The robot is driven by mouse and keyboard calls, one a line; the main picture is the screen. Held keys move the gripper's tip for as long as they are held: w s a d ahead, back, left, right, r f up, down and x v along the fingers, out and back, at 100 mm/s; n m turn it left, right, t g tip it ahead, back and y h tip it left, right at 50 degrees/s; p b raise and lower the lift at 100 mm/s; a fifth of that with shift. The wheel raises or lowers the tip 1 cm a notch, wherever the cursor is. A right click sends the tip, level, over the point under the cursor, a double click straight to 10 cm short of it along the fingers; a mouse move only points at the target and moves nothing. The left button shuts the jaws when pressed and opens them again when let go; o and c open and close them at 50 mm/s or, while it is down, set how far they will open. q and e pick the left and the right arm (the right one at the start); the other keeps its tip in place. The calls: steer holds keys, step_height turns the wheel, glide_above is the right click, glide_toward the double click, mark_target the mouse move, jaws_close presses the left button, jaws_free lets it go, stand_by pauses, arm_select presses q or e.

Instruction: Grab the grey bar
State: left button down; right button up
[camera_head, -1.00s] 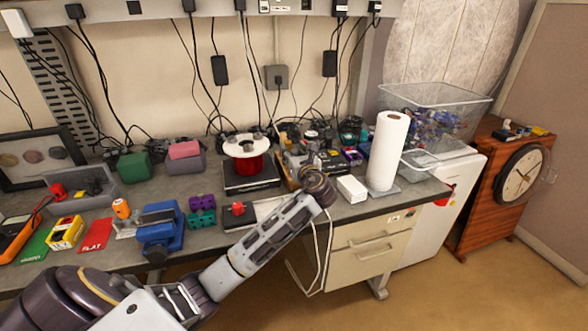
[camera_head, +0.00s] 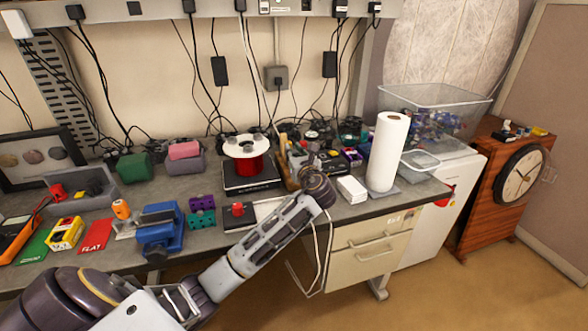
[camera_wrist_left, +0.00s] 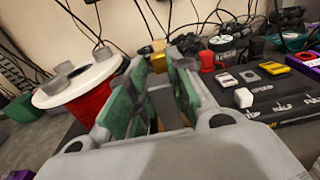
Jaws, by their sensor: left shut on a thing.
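My left gripper (camera_wrist_left: 158,75) fills the middle of the left wrist view, with green pads on the inner sides of its fingers. It is shut on the grey bar (camera_wrist_left: 166,106), a dark grey piece showing between the pads. Most of the bar is hidden by the fingers and the gripper body. In the head view my left arm reaches in from the lower left, and its wrist hides much of the gripper at the back right of the bench. My right gripper is not in view.
A white-rimmed red spool (camera_head: 246,153) stands just left of the gripper. A brown upright piece (camera_head: 284,166) is close beside it. A board with small parts (camera_wrist_left: 270,95) lies to the right. A paper towel roll (camera_head: 386,150) and white box (camera_head: 351,189) stand further right.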

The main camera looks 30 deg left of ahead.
arm_select(q)
steer(key=shift+r, duration=0.15)
steer(key=shift+r, duration=0.5)
step_height(320, 180, up, 8)
steer(key=shift+f+p, duration=0.25)
steer(key=shift+p, duration=0.4)
steer(key=shift+r, duration=0.7)
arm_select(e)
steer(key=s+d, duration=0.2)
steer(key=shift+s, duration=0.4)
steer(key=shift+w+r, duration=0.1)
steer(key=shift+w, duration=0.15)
